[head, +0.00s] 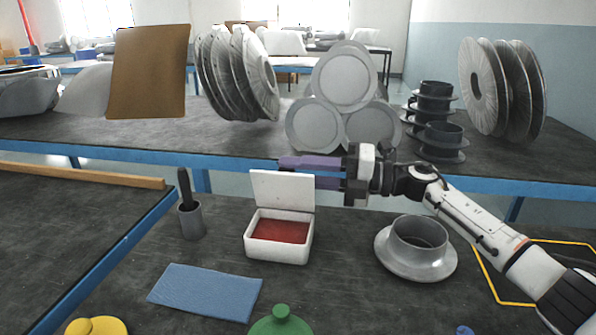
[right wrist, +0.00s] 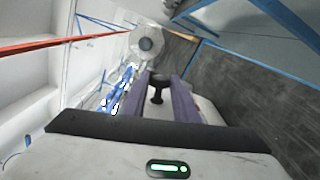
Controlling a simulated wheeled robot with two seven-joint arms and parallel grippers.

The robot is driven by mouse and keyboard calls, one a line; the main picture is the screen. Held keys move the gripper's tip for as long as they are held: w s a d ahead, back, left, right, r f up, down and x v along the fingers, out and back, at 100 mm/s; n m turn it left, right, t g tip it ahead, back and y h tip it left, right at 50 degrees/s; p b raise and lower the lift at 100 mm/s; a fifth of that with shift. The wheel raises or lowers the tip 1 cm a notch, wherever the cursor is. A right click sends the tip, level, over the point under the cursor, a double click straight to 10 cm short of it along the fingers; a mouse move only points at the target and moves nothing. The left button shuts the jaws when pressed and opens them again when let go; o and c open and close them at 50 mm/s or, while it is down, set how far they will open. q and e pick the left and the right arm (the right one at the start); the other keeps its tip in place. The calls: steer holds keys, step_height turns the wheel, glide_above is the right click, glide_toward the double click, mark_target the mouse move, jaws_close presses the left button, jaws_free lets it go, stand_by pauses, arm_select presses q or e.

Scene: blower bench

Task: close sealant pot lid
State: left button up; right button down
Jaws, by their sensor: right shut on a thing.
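The white sealant pot (head: 279,251) stands on the near bench with red sealant (head: 280,230) inside. Its white lid (head: 281,190) stands open, roughly upright at the pot's back edge. My right gripper (head: 300,168) reaches in from the right behind the lid's top; the lid hides part of the lower purple finger. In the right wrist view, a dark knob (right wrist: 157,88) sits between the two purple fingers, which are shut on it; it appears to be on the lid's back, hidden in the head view. My left gripper is out of view.
A grey cup (head: 191,221) with a dark handle and a blue cloth (head: 206,291) lie left of the pot. A metal flanged ring (head: 416,252) is right, under my arm. Green (head: 281,322) and yellow (head: 96,326) knobbed items are in front. Round ducts (head: 345,77) stand behind.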

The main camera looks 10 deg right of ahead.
steer(key=shift+s+a+n+b, duration=0.2)
steer(key=shift+s+n, duration=0.25)
steer(key=shift+n, duration=0.2)
steer(key=shift+s+a+n+b, duration=0.15)
steer(key=shift+s+n, duration=0.25)
steer(key=shift+n, duration=0.25)
steer(key=c, duration=1.4)
jaws_free()
steer(key=shift+r, duration=0.1)
step_height(320, 180, up, 10)
steer(key=p, duration=0.2)
